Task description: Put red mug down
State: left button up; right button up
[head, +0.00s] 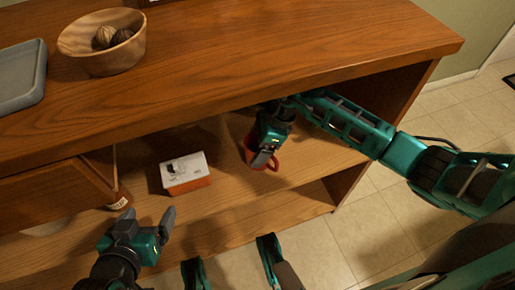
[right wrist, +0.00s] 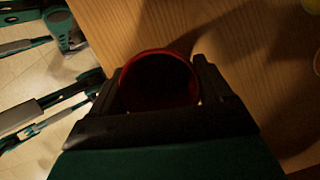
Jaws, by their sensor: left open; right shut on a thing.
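The red mug (head: 248,150) is at the lower shelf of the wooden cabinet, partly hidden behind my right gripper (head: 264,150). In the right wrist view the mug (right wrist: 160,80) shows its round rim and dark inside between the two fingers of my right gripper (right wrist: 160,92), which is shut on it. The mug looks close to the shelf surface (head: 225,185); I cannot tell whether its base touches. My left gripper (head: 148,218) is open and empty, in front of the shelf at the lower left.
A white and red box (head: 186,172) sits on the shelf left of the mug. The counter above holds a wooden bowl (head: 80,50) and a grey tray (head: 20,80). Shelf between box and mug looks clear.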

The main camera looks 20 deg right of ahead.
jog(key=shift+f, duration=0.55)
jog(key=shift+r, duration=0.1)
jog(key=o, duration=1.2)
jog(key=shift+c, duration=0.2)
